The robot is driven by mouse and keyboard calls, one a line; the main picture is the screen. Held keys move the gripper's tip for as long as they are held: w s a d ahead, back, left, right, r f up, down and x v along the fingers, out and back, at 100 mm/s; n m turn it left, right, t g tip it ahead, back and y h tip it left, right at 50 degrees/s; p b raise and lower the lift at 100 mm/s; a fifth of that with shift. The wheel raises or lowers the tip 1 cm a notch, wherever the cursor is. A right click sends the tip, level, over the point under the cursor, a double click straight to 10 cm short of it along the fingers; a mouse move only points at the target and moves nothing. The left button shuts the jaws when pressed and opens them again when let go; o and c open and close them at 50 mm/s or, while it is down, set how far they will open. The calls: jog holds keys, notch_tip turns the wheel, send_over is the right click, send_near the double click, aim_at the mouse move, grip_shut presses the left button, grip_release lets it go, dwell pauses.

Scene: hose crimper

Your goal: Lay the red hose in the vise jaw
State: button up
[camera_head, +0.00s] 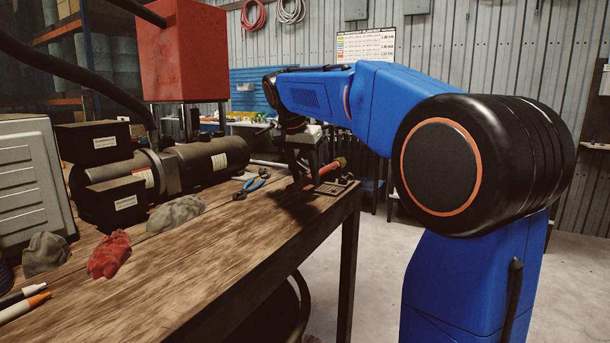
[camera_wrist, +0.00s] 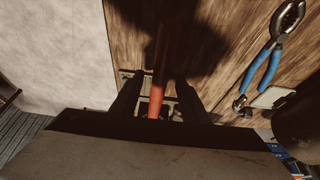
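The red hose (camera_head: 327,168) is at the far right end of the bench, over a flat dark metal fixture (camera_head: 334,188) that I take for the vise jaw. In the wrist view the hose (camera_wrist: 157,78) runs away from me between my two dark fingers, with the fixture (camera_wrist: 128,84) partly visible behind it. My gripper (camera_head: 309,166) points down at the hose. In the wrist view my gripper (camera_wrist: 160,84) looks open, with a gap on each side of the hose. Whether the hose touches the jaw is hidden by shadow and the fingers.
Blue-handled pliers (camera_head: 251,186) lie left of the hose. A black cylindrical machine (camera_head: 210,157), a red glove-like cloth (camera_head: 109,255) and grey cloths (camera_head: 176,214) stand or lie farther left. The wooden bench (camera_head: 215,245) is mostly clear along its front. Its right edge is close to the fixture.

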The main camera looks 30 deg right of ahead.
jog(key=v, duration=1.7)
jog(key=shift+s+a+r, duration=0.1)
jog(key=shift+s+a, duration=0.05)
jog(key=shift+s, duration=0.05)
